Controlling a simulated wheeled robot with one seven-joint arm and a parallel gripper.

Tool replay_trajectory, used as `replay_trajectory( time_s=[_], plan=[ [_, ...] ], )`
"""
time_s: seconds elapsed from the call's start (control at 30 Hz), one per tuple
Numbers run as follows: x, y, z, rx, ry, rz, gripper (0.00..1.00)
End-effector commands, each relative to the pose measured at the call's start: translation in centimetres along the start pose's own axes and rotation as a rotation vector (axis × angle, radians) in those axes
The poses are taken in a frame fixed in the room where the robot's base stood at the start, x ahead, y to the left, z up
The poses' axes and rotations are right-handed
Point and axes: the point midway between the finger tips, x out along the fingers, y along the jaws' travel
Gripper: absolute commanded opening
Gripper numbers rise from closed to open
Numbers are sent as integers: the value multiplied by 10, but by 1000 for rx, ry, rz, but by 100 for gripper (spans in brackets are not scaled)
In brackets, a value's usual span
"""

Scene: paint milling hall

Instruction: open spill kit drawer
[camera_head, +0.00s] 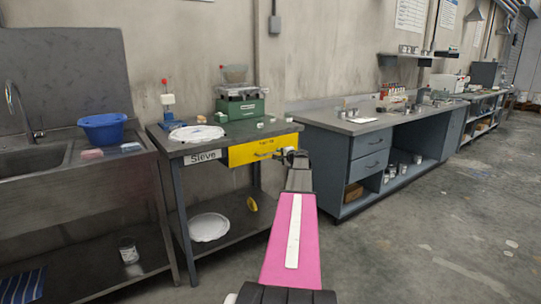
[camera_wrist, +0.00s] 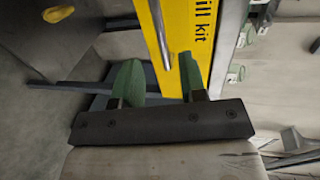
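The yellow spill kit drawer (camera_head: 247,154) is under the right part of the bench marked "Sieve" and looks closed. In the wrist view, its yellow front (camera_wrist: 180,25) carries black lettering ending in "ill kit". A grey bar handle (camera_wrist: 159,30) runs along that front. My gripper (camera_wrist: 159,62) is open, with its two green fingers apart. In the picture, the handle's end lies between the fingertips, and I see no finger closed on it. In the head view, my gripper (camera_head: 294,156) is at the drawer's right end, and my pink arm hides part of that area.
The Sieve bench (camera_head: 180,148) holds a green machine (camera_head: 240,108) and a white plate (camera_head: 197,133). A sink unit (camera_head: 80,190) stands left, with a blue basin (camera_head: 102,128). A grey-blue workbench (camera_head: 345,190) stands close on the right. The floor (camera_head: 430,240) at front right is clear.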

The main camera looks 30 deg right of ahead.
Motion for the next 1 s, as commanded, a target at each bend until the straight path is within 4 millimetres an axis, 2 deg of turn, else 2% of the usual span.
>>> replay_trajectory(
  time_s=[0.3,0.5,0.63,0.87,0.9,0.97,1.0],
  plan=[
    [56,0,-1,-1,-3,1,38],
    [85,1,-1,-1,-1,2,38],
    [93,1,0,-1,-2,2,38],
    [94,1,1,-1,-1,2,38],
    [94,1,1,-1,-1,2,35],
    [94,1,1,-1,-1,2,16],
    [94,1,1,-1,-1,2,3]
  ],
)
